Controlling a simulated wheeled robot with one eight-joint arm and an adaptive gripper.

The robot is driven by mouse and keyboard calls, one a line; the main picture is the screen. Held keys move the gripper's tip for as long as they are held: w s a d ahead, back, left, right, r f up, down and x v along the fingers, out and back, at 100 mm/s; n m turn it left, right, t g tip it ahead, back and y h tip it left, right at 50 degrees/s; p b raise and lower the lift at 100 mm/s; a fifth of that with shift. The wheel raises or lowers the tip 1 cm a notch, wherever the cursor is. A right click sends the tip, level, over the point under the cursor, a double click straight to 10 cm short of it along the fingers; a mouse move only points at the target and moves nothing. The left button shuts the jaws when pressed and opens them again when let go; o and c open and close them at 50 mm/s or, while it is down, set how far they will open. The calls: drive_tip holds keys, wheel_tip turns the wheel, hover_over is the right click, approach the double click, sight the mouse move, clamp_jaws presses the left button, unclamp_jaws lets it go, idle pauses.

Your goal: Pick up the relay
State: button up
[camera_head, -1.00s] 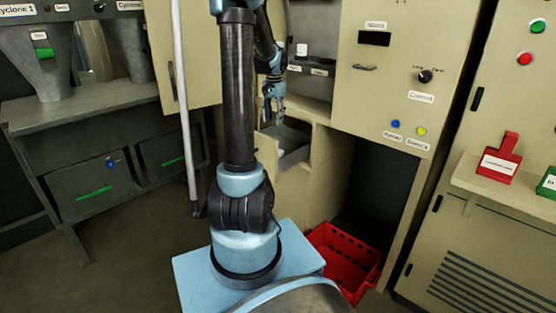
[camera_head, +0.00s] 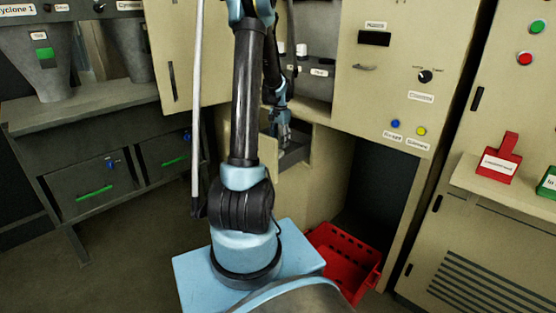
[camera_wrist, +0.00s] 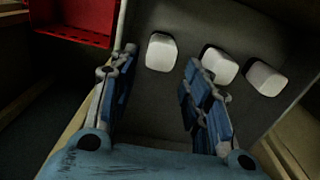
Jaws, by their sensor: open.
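Three white rounded blocks, which look like relays, lie in a grey open drawer (camera_wrist: 150,118). In the wrist view one relay (camera_wrist: 161,52) sits left of the other two, a middle one (camera_wrist: 219,65) and a right one (camera_wrist: 266,79). My gripper (camera_wrist: 157,68) is open over the drawer, its blue fingers spread on either side of the left relay's column. Nothing is held between them. In the head view my gripper (camera_head: 284,136) reaches down into the drawer (camera_head: 296,158), and the relays are hidden there.
The drawer belongs to a beige cabinet (camera_head: 385,75) with an open compartment above, where small white blocks (camera_head: 302,50) show. An open cabinet door (camera_head: 185,60) stands left of my arm. A red crate (camera_head: 345,262) is on the floor below, near a dark opening.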

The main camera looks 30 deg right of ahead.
drive_tip(key=shift+a+f, duration=0.2)
drive_tip(key=shift+f, duration=3.05)
drive_tip(key=shift+c, duration=0.3)
drive_tip(key=c, duration=0.8)
